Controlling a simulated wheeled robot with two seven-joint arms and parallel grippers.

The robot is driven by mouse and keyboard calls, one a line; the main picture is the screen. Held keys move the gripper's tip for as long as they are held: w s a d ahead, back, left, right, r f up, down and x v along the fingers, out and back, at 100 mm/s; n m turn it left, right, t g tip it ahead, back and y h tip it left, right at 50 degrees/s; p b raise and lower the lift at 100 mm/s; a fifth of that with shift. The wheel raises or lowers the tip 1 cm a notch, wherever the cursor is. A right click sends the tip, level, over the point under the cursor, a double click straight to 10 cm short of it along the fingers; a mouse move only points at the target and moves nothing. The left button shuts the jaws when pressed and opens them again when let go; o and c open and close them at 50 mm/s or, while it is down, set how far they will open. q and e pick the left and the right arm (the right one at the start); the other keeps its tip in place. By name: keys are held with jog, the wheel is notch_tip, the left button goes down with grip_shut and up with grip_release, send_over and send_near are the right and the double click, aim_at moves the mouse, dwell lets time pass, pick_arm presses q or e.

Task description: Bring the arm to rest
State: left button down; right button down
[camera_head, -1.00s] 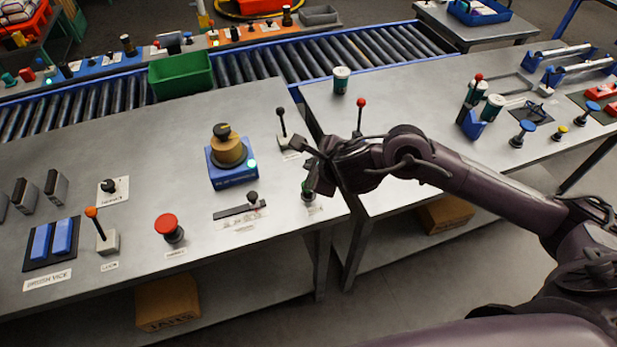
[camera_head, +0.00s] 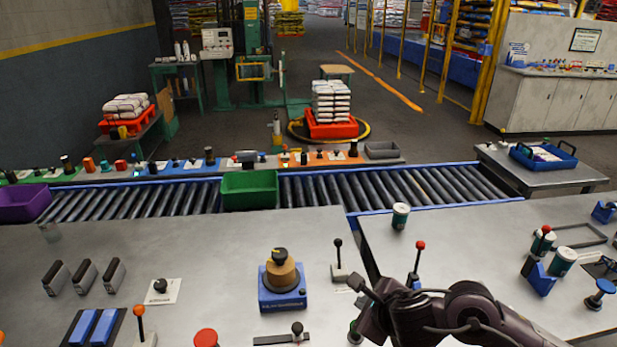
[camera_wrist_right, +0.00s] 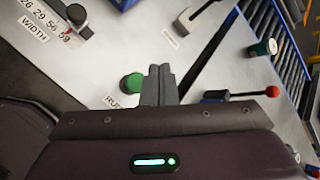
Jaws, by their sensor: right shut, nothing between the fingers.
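My right gripper (camera_head: 356,283) is in the head view at the lower right, over the gap between two grey tables, with its arm running off the bottom right. Its fingers are shut and empty; they also show in the right wrist view (camera_wrist_right: 160,72). A green button (camera_wrist_right: 132,86) is just left of the fingers in the wrist view. A black-knobbed lever (camera_head: 339,260) stands just beyond the fingertips in the head view, and a red-knobbed lever (camera_head: 418,262) stands behind the wrist. I cannot tell whether the fingers touch anything. My left gripper is not in view.
A blue block with a yellow-brown dial (camera_head: 282,283) stands left of the gripper. A slider (camera_head: 282,339) is at the front edge. A white-and-green can (camera_head: 400,216) stands on the right table. A roller conveyor (camera_head: 400,188) with a green bin (camera_head: 248,190) runs behind.

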jog(key=s+a+m, duration=0.2)
jog(key=s+m, duration=0.2)
jog(key=m, duration=0.8)
jog(key=s+a+m, duration=0.2)
jog(key=s+m, duration=0.1)
jog(key=m, duration=0.9)
jog(key=s+d+f+m+g+h, duration=0.1)
jog(key=s+d+f+m+g, duration=0.4)
jog(key=m, duration=0.6)
jog(key=s+d+f+m+h, duration=0.1)
jog(key=s+d+m, duration=0.2)
jog(key=s+m, duration=0.55)
notch_tip(320, 180, down, 32)
jog(key=s+m+g, duration=0.2)
jog(key=s+d+f, duration=0.2)
jog(key=s+f, duration=0.6)
jog(key=s, duration=0.1)
jog(key=s+d+f+g, duration=0.1)
jog(key=s+f, duration=0.7)
jog(key=s, duration=0.1)
jog(key=shift+s+d, duration=0.15)
jog(key=shift+d, duration=0.2)
jog(key=shift+f+n, duration=0.1)
jog(key=shift+n, duration=0.15)
